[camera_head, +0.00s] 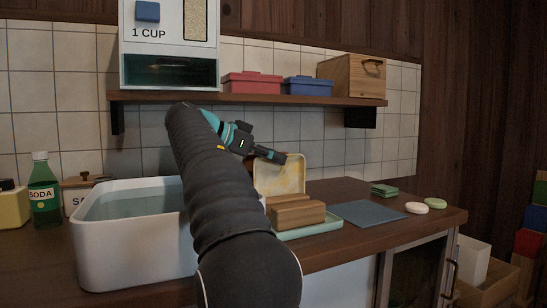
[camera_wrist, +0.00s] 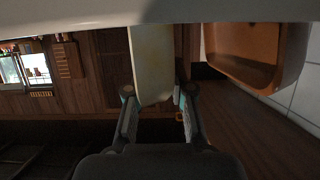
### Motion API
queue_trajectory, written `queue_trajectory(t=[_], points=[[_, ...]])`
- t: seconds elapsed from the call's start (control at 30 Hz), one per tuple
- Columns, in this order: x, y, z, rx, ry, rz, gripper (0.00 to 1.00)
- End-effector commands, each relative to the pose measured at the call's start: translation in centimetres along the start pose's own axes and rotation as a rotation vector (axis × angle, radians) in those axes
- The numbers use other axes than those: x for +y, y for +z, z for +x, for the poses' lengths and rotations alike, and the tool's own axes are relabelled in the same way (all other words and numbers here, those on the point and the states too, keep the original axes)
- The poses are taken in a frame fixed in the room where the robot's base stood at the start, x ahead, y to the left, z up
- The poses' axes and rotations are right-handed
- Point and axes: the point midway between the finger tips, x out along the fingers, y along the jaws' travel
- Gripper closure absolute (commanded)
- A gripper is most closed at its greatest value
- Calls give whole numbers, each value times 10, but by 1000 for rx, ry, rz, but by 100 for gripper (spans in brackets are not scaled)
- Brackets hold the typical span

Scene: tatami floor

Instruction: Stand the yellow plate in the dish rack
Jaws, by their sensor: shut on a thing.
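The yellow plate (camera_head: 280,176) is a pale yellow, squarish plate with a lighter rim, held upright above the counter. My gripper (camera_head: 276,157) is shut on its upper edge. In the wrist view the plate (camera_wrist: 152,62) runs edge-on between my two fingers (camera_wrist: 157,96). What looks like the dish rack (camera_head: 298,214) is a low brown wooden piece with blocks, on a pale green tray (camera_head: 312,230). The plate shows just behind it. The plate's lower edge is hidden by the rack, so I cannot tell whether they touch.
A white water-filled basin (camera_head: 110,228) is left of my arm. A blue-grey mat (camera_head: 367,213), green pads (camera_head: 384,190) and two round pieces (camera_head: 416,208) lie to the right. A shelf (camera_head: 250,99) with boxes hangs above. A brown, rounded-edge container (camera_wrist: 262,45) shows in the wrist view.

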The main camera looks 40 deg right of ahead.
Motion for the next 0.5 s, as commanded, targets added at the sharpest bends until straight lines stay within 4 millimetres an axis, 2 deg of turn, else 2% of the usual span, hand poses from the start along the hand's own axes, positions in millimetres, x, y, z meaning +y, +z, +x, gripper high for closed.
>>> queue_trajectory(t=[0.37, 0.4, 0.5], points=[[0, 3, 1, 1, 0, 1, 100], [0, 3, 1, 1, 0, 1, 73], [0, 3, 1, 0, 0, 1, 49]])
